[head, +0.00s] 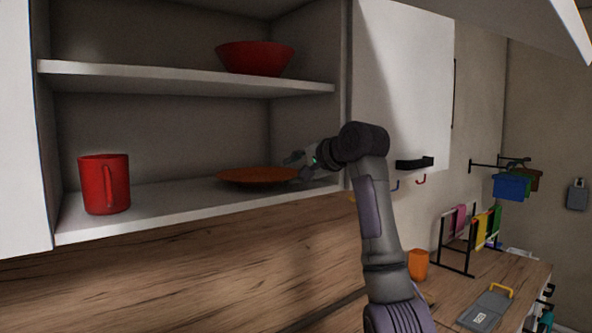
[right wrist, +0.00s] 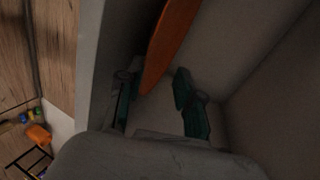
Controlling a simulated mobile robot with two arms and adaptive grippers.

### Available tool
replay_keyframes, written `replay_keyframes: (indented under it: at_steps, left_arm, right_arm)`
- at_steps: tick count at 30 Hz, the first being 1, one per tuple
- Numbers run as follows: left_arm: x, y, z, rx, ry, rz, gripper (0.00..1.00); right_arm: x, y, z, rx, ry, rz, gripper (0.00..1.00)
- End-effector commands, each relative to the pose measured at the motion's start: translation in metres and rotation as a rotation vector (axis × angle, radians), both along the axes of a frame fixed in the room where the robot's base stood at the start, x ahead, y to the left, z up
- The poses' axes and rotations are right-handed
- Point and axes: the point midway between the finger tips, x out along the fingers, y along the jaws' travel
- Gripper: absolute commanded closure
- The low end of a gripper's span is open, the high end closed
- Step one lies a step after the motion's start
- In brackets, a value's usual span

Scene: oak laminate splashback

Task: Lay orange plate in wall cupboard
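The orange plate (head: 252,176) lies on the lower shelf of the open wall cupboard (head: 190,202), toward its right side. My right gripper (head: 294,168) is inside the cupboard at the plate's right edge, below the upper shelf. In the right wrist view the plate (right wrist: 172,40) shows edge-on beyond and between the two spread fingers (right wrist: 153,82). The fingers stand apart with a gap to the plate's edge on at least one side; I see no clear grip. My left gripper is not in view.
A red mug (head: 105,184) stands at the left of the lower shelf. A red bowl (head: 255,58) sits on the upper shelf. The cupboard's right side wall is close to my gripper. An orange cup (head: 418,265) and a rack (head: 463,240) stand on the worktop below.

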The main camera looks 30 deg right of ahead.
Motion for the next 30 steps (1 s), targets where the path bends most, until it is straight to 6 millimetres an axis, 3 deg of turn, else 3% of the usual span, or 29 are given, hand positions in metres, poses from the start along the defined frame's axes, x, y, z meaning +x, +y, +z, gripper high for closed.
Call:
replay_keyframes:
  at_steps: [5,18,24,30]
  left_arm:
    - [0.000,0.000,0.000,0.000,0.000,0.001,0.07]
    - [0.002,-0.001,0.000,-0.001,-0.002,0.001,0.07]
    - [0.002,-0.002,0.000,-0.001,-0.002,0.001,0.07]
    - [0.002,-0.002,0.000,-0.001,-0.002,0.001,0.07]
  right_arm:
    - [-0.015,-0.002,0.007,0.000,-0.004,-0.001,0.65]
    - [-0.096,-0.008,0.036,-0.001,-0.005,-0.001,0.65]
    - [-0.111,-0.009,0.041,0.001,-0.002,-0.001,0.65]
    - [-0.112,-0.009,0.041,0.001,-0.002,0.000,0.65]
